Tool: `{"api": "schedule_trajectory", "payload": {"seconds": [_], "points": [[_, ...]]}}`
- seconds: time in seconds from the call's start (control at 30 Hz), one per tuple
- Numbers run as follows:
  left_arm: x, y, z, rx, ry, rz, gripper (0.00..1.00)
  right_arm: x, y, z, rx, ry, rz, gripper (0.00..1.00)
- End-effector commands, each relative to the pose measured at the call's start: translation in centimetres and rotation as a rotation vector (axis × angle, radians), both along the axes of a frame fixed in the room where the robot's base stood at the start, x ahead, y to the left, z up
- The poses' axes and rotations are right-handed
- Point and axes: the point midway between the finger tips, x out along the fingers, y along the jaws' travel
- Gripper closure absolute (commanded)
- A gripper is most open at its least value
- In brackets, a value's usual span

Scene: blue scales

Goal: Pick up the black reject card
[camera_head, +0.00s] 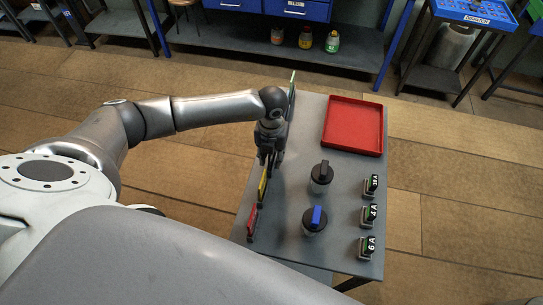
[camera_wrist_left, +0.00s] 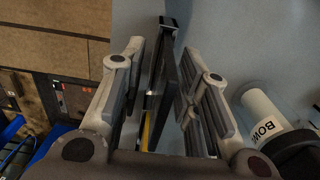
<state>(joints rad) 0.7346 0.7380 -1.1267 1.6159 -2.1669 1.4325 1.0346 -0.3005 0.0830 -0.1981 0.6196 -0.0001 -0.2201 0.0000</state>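The black card (camera_wrist_left: 164,65) stands on edge in a holder in the left wrist view, seen nearly edge-on. My left gripper (camera_wrist_left: 160,88) is open, with one finger on each side of the black card and a visible gap on both sides. In the head view my left gripper (camera_head: 267,156) points down over the left edge of the grey table and hides the black card there. A yellow card (camera_head: 263,184) and a red card (camera_head: 252,220) stand nearer along the same edge. My right gripper is not in view.
A red tray (camera_head: 379,130) lies at the back right of the grey table (camera_head: 290,255). Two dark-lidded containers (camera_head: 321,178), one with a blue handle (camera_head: 315,216), stand mid-table. Several small number-marked blocks (camera_head: 370,186) line the right edge.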

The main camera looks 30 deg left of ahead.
Motion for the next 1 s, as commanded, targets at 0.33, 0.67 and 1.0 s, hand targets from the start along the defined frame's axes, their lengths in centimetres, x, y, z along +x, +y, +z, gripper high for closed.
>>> {"api": "schedule_trajectory", "payload": {"seconds": [0.33,0.67,1.0], "points": [[0.0,0.0,0.1,0.0,0.0,0.001,1.0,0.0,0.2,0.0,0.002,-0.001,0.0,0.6],[0.1,0.0,0.7,-0.001,-0.002,0.001,1.0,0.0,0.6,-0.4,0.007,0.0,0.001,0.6],[0.1,0.0,6.9,-0.001,-0.004,-0.001,1.0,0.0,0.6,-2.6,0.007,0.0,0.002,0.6]]}}
